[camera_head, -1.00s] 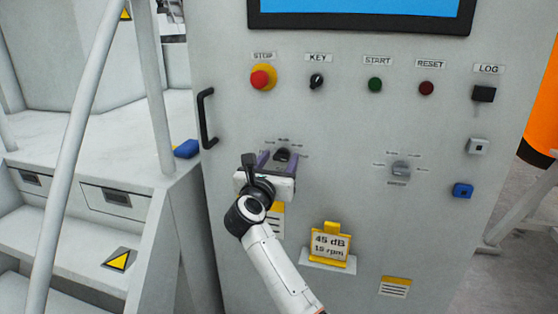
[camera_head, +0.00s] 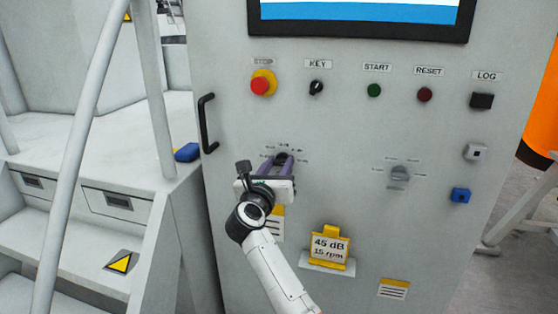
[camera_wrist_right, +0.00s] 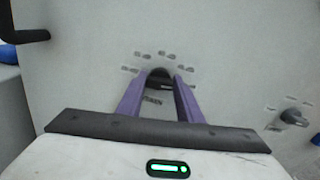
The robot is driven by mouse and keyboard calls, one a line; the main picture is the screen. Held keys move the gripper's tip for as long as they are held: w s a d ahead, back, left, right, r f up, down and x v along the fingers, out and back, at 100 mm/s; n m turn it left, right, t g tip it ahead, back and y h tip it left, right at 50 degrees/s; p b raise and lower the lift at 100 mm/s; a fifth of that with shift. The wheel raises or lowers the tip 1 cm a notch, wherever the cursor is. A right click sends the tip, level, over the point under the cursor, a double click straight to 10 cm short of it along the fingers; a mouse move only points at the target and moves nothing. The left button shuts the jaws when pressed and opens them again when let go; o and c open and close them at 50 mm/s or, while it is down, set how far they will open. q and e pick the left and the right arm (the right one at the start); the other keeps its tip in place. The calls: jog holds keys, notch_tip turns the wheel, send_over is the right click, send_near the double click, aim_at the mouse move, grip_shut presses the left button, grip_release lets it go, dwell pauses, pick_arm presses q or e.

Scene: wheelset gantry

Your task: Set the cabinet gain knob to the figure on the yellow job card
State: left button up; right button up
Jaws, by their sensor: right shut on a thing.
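The yellow job card (camera_head: 330,246) stands on a small ledge low on the cabinet (camera_head: 350,130) front and reads 45 dB, 15 rpm. A black knob (camera_head: 282,156) with scale marks around it sits left of centre on the panel. My right gripper (camera_head: 280,163) is shut on this knob, its purple fingers on either side. In the right wrist view the knob (camera_wrist_right: 159,74) shows between the fingertips, with a partly hidden label below it. The scale figures are too blurred to read, and the pointer's direction is unclear. My left gripper is not in view.
A second, grey knob (camera_head: 400,175) sits to the right. Above are the red stop button (camera_head: 262,84), key switch (camera_head: 317,88), green start button (camera_head: 374,90) and reset button (camera_head: 425,94). A black handle (camera_head: 206,124) and stairs (camera_head: 70,225) lie to the left.

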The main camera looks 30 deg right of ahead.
jog(key=n+p, duration=0.2)
jog(key=shift+r+p, duration=0.2)
jog(key=shift+p, duration=0.15)
jog(key=shift+a+n+p, duration=0.1)
jog(key=shift+n+p, duration=0.65)
jog(key=shift+n, duration=0.25)
jog(key=shift+f+n+p, duration=0.15)
jog(key=shift+n+p, duration=0.9)
jog(key=shift+n, duration=0.15)
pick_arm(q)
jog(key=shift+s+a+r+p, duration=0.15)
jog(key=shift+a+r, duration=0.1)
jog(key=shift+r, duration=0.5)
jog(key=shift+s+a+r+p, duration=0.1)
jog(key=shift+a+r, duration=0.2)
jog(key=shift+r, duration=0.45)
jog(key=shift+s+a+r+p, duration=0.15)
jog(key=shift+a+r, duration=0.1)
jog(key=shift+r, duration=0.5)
pick_arm(e)
jog(key=shift+f+n, duration=0.1)
jog(key=shift+n, duration=0.4)
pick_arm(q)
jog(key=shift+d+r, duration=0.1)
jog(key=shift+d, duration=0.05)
pick_arm(e)
jog(key=o, duration=1.1)
jog(key=shift+w, duration=0.1)
jog(key=shift+a, duration=0.1)
